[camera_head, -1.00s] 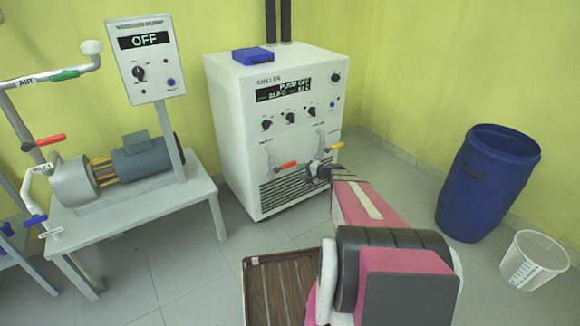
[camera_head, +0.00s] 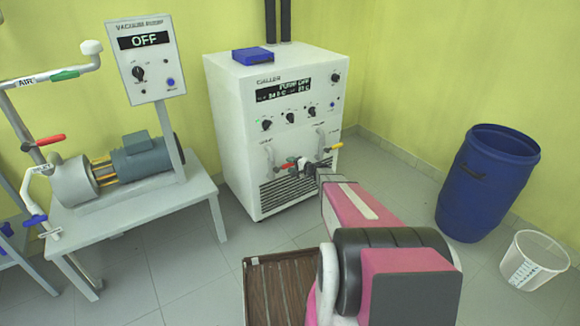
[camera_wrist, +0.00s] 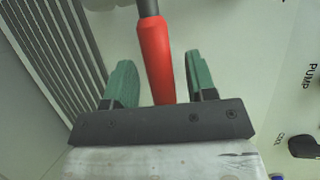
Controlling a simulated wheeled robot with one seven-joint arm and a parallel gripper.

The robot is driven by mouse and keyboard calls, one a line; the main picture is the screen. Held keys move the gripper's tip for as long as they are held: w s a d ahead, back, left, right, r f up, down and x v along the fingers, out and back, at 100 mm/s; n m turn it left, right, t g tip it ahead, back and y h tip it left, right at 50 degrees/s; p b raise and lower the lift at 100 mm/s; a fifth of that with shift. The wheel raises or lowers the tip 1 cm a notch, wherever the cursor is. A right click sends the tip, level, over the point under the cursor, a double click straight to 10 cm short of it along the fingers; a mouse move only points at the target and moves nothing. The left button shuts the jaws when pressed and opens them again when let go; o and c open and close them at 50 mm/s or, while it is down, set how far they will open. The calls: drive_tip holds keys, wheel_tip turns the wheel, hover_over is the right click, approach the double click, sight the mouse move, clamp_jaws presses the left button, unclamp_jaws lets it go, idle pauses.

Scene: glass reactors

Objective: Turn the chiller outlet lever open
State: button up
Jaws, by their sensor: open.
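The chiller (camera_head: 285,130) is a white cabinet with a display, knobs and two valve levers low on its front. The red lever (camera_head: 286,166) is on the left and the yellow lever (camera_head: 335,147) on the right. In the wrist view the red lever handle (camera_wrist: 156,60) lies between the two green fingers of my gripper (camera_wrist: 158,85). The fingers are open, with a gap on each side of the handle. In the head view my gripper (camera_head: 303,167) is at the chiller front, just right of the red lever. Which lever is the outlet is too small to read.
A vacuum pump (camera_head: 140,160) on a white table stands left of the chiller. A blue barrel (camera_head: 485,185) and a white bucket (camera_head: 533,262) stand at the right. A blue box (camera_head: 252,55) lies on the chiller. Floor between chiller and barrel is clear.

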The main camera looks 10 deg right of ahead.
drive_tip(key=shift+w+a, duration=0.3)
drive_tip(key=shift+a, duration=0.05)
clamp_jaws()
